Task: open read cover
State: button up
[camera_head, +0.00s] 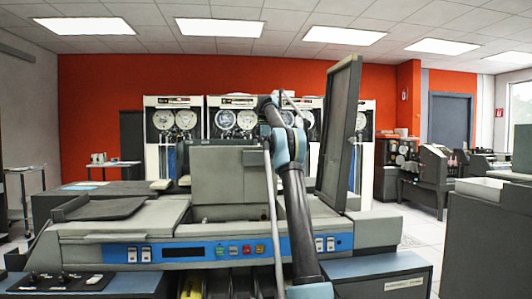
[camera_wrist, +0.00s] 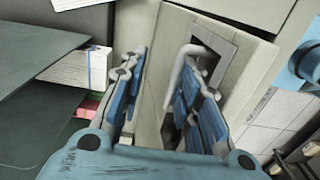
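In the wrist view, a beige cover panel (camera_wrist: 244,72) has a dark recess (camera_wrist: 222,46) with a pale bent handle (camera_wrist: 186,58). I take this panel for the read cover; it looks closed, though its edges are partly hidden. My gripper (camera_wrist: 160,98) is open, its blue-padded fingers apart. The handle lies near the right finger and runs down behind it; I cannot tell whether they touch. In the head view, the card machine (camera_head: 160,219) has a blue button panel (camera_head: 232,250). My arm crosses in front, and my gripper cannot be made out there.
A tall dark panel (camera_head: 341,130) stands tilted upright on the machine's right side. A beige box (camera_head: 228,176) rises at its middle. In the wrist view, a stack of pale cards (camera_wrist: 84,70) lies at left beside a dark plate (camera_wrist: 40,118). A grey cabinet (camera_head: 487,240) stands at right.

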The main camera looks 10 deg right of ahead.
jog(key=shift+s+a+r, duration=0.15)
jog(key=shift+s+r, duration=0.45)
jog(key=shift+f, duration=0.1)
dwell(0.3)
